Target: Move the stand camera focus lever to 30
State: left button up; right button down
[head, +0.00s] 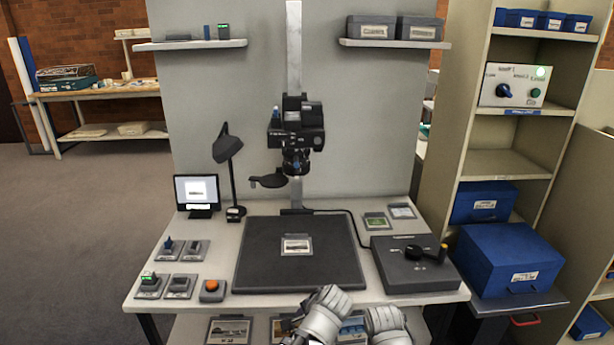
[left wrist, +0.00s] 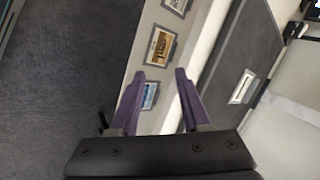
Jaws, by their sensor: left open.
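The stand camera (head: 297,125) is a black body with a lens, mounted on a pale upright column above the table. I cannot tell whether this arm is the focus lever, and no scale is legible. My left gripper (left wrist: 158,90) shows in the left wrist view with two purple fingers apart and nothing between them. It is away from the camera and the box.
A dark mat (head: 258,270) with a photo card (head: 297,245) fills the table's middle. Small switch blocks and an orange button (head: 211,287) are at the left, beside a lamp (head: 230,160) and monitor (head: 197,193). A shelf with blue boxes (head: 510,260) stands right.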

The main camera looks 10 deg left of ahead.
pick_arm(q)
jog(key=w+a+r+m+t+y+p, duration=0.25)
jog(key=w+a+r+m+t, duration=0.2)
jog(key=w+r+m, duration=0.35)
jog(key=m+t+h+p, duration=0.1)
jog(key=m+t+p, duration=0.6)
jog(key=m, duration=0.9)
send_near(297, 181)
jog(key=w+a+f, duration=0.1)
jog(key=w+a, duration=0.1)
jog(key=w, duration=0.2)
jog(key=shift+r+m+t+h, duration=0.2)
jog(key=shift+m+t+h, duration=0.35)
jog(key=shift+m, duration=0.45)
jog(key=shift+b+x, duration=0.3)
jog(key=shift+x, duration=3.7)
grip_shut()
